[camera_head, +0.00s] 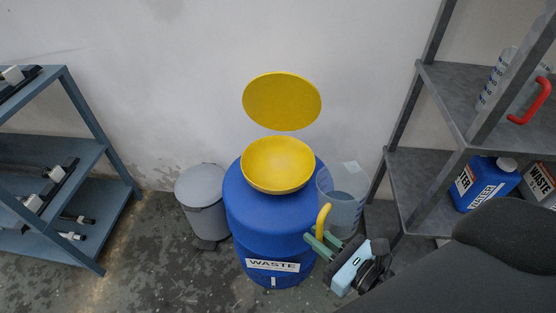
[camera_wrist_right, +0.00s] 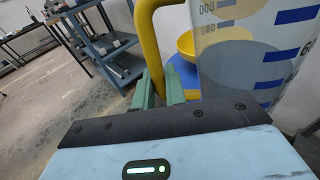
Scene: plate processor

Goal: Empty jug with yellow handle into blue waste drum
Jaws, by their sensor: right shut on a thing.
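The clear jug with the yellow handle (camera_head: 346,190) is beside the right side of the blue waste drum (camera_head: 254,225), and looks upright. My right gripper (camera_head: 322,242) is shut on its yellow handle; the right wrist view shows the handle (camera_wrist_right: 146,40) between the green fingers (camera_wrist_right: 158,92) and the jug's marked wall (camera_wrist_right: 250,60). Liquid seems to stand in the jug, but its level is hard to tell. The drum has a yellow funnel (camera_head: 278,165) on top, with a round yellow lid (camera_head: 282,101) raised above and behind it. My left gripper is not in view.
A grey bin (camera_head: 202,200) stands left of the drum. A blue shelf (camera_head: 85,165) is at the left. A grey shelf (camera_head: 440,95) at the right holds a jug with a red handle (camera_head: 500,80) and a blue canister (camera_head: 487,184). The wall is close behind.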

